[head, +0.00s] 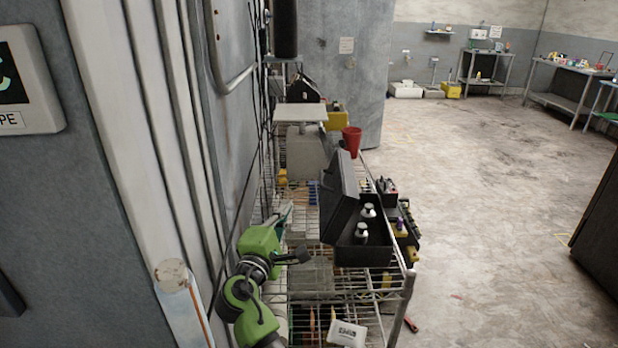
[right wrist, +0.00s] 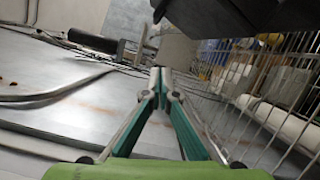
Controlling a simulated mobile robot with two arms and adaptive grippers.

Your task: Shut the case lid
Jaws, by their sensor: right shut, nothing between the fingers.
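A black case (head: 362,256) stands on a wire shelf rack with its lid (head: 339,208) raised on the left side. Two pale bottles (head: 362,232) stand inside the open case. My right gripper (head: 287,213) is left of the raised lid, apart from it, with its teal fingers shut and empty. In the right wrist view the fingertips (right wrist: 161,75) meet, and a large dark shape, probably part of the case (right wrist: 240,14), hangs over the upper right. My left gripper is not in view.
The wire rack (head: 330,291) runs along the grey wall. A red cup (head: 352,140) and a scale with a pale plate (head: 300,113) are behind the case. A white box (head: 347,333) lies lower in front. Open floor (head: 480,200) lies to the right.

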